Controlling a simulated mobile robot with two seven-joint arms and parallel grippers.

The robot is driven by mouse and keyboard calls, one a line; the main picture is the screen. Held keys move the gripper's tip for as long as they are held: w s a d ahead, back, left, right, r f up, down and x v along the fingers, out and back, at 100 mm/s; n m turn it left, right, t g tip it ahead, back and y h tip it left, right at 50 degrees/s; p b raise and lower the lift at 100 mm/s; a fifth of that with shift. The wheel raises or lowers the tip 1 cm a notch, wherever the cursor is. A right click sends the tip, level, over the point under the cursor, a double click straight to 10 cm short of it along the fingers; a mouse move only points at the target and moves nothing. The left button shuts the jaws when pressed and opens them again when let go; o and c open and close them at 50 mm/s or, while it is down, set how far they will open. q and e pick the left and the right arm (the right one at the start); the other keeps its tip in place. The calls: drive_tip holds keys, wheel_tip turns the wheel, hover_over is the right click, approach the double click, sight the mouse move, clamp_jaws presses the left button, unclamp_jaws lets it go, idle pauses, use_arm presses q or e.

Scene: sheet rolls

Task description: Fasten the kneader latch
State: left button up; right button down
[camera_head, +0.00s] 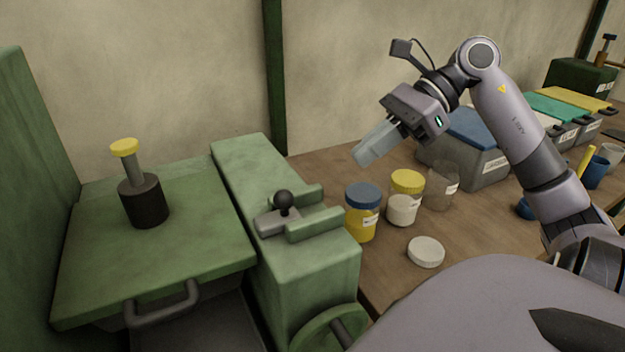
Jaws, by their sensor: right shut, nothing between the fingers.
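The green kneader (235,165) stands at the left. Its lid (95,265) lies down flat with a grey handle at the front edge and a black cylinder with a yellow-capped post on top. The latch (278,220), a grey metal slide with a black ball knob (284,199), sits between two green guide rails on the body right of the lid. A gap separates the slide from the lid. My right gripper (366,158) is shut and empty, in the air above the bench, right of and higher than the latch. My left gripper is out of view.
On the wooden bench (385,280), right of the kneader, stand a blue-lidded yellow jar (362,214), a yellow-lidded jar (404,200), a clear jar (440,188) and a loose white lid (426,252). A grey bin with a blue lid (475,135) stands behind them. A handwheel (325,335) is on the kneader's front.

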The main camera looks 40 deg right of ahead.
drive_tip(key=p, duration=0.2)
approach(277, 210)
drive_tip(key=shift+s+a+f, duration=0.35)
drive_tip(key=shift+a+f, duration=0.05)
drive_tip(key=shift+a, duration=0.3)
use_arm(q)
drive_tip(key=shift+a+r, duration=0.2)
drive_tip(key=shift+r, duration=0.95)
use_arm(e)
drive_tip(key=shift+w+a+f, duration=0.25)
drive_tip(key=shift+w+a, duration=0.15)
drive_tip(key=shift+a, duration=0.3)
